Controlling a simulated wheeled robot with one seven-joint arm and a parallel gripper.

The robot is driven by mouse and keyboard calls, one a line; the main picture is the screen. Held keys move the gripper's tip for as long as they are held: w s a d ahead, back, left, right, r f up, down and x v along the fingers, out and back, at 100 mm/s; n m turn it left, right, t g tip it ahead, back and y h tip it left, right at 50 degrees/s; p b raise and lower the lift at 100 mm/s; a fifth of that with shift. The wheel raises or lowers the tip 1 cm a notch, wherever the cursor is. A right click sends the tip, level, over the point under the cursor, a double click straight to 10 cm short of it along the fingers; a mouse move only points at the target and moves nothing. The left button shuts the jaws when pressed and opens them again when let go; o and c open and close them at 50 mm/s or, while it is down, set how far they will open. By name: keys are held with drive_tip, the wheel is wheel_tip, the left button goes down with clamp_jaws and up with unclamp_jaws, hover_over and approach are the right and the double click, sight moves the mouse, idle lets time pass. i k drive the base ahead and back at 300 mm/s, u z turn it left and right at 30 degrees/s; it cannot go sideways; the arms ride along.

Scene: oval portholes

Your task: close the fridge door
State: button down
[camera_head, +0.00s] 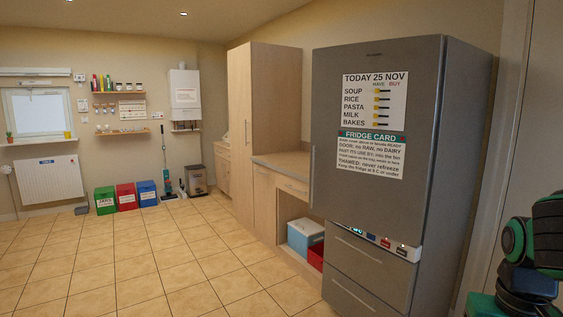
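The fridge is a tall grey unit on the right side of the head view. Its upper fridge door (365,195) carries a white list and a white card with a green header. The door stands at or near its closed position; a small gap at the left, handle-side edge cannot be ruled out. A slim vertical handle (312,176) shows at that left edge. Below the door are a strip with small lights (385,243) and two drawers (370,270). Parts of my green and black arm show at the lower right, apart from the fridge. My gripper is not in view.
Left of the fridge are a wooden counter (280,165) and a tall cabinet (265,120). A blue box (305,236) and a red box (316,256) sit under the counter. The tiled floor (150,260) in front is clear. Coloured bins (126,196) stand far back.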

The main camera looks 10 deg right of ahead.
sight(364, 177)
drive_tip(key=u, duration=0.2)
drive_tip(key=i, duration=2)
drive_tip(key=z, duration=0.55)
